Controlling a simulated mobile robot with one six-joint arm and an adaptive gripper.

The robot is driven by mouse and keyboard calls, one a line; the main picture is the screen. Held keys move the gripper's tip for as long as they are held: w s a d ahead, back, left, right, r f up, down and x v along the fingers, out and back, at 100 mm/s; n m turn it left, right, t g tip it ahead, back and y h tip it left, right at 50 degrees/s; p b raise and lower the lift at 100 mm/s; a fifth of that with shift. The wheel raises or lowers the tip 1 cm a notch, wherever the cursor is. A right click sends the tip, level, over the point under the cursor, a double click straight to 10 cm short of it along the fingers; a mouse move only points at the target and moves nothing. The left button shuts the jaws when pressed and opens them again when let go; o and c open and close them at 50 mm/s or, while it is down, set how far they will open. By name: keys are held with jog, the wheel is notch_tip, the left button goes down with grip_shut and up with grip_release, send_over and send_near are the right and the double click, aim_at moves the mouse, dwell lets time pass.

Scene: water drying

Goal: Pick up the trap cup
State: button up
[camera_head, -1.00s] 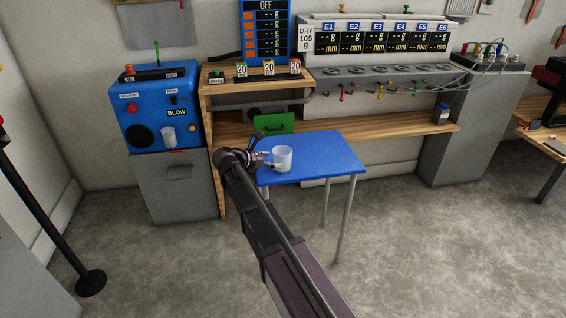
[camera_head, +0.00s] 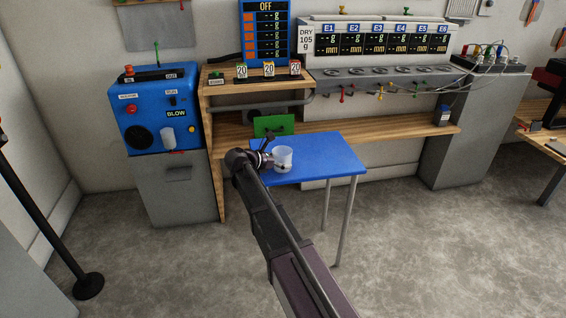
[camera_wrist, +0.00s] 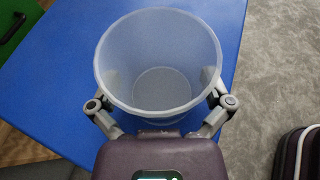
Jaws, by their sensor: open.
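The trap cup (camera_head: 283,158) is a clear, frosted cup standing upright on a blue table (camera_head: 330,155). In the wrist view the cup (camera_wrist: 158,60) fills the upper middle, with its mouth facing the camera. My gripper (camera_head: 277,160) is at the cup in the head view. In the wrist view my gripper (camera_wrist: 162,88) is open, with one finger on each side of the cup. The fingertips are partly hidden behind or seen through the cup wall, and I cannot tell whether they touch it.
A green panel (camera_head: 273,125) stands behind the table on a wooden bench (camera_head: 350,131). A blue machine marked BLOW (camera_head: 155,110) is at the left. The right part of the blue tabletop is clear. Grey floor is open at the right.

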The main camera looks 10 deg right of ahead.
aim_at(289, 153)
jog(key=c, duration=0.7)
jog(key=shift+r, duration=0.1)
notch_tip(289, 153, up, 3)
jog(key=p, duration=0.3)
jog(key=shift+r+p, duration=0.2)
jog(key=shift+p, duration=0.1)
jog(key=s+a+r+p, duration=0.1)
jog(key=s+a, duration=0.8)
jog(key=s, duration=0.3)
jog(key=shift+s+a+r, duration=0.2)
jog(key=shift+s+a, duration=0.1)
jog(key=shift+s, duration=0.1)
